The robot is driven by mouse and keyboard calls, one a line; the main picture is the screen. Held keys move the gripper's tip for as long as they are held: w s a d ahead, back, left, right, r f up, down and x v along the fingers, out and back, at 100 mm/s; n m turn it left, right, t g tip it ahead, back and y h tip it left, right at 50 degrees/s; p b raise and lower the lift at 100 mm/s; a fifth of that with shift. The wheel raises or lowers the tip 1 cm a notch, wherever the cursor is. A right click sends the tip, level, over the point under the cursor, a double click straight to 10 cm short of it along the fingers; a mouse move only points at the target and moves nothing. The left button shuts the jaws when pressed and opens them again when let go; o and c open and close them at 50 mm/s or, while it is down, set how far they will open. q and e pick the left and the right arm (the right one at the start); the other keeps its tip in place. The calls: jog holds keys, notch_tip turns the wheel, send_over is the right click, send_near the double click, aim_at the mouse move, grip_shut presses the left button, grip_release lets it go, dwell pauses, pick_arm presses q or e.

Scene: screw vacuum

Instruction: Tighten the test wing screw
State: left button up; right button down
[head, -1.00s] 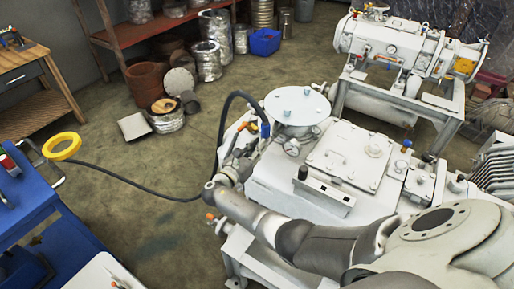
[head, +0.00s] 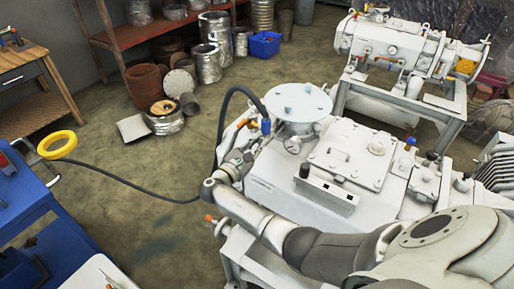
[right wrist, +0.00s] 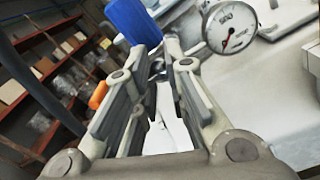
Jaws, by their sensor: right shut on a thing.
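The white vacuum machine (head: 262,185) stands on a frame in the centre of the head view. My right gripper (head: 247,148) is at its left side, near the round-lidded chamber (head: 297,103), the blue fitting and the black hose. In the right wrist view my right gripper (right wrist: 159,52) has its fingers close together on a small metal piece (right wrist: 157,68), apparently the test wing screw. The fingers hide most of it. A blue handle (right wrist: 131,20) is just beyond the fingertips. My left gripper is in neither view.
A dial gauge (right wrist: 230,27) is right of the fingertips, and an orange knob (right wrist: 97,95) is to their left. The black hose (head: 135,182) crosses the floor. A blue cart (head: 30,215) with a yellow ring (head: 57,144) stands at left. Open floor lies between cart and machine.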

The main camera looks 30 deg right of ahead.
jog(key=shift+f+m+b, duration=0.1)
jog(key=shift+m+b, duration=0.2)
jog(key=shift+m, duration=0.2)
jog(key=c, duration=0.8)
grip_release()
jog(key=shift+a, duration=0.1)
jog(key=v, duration=1.2)
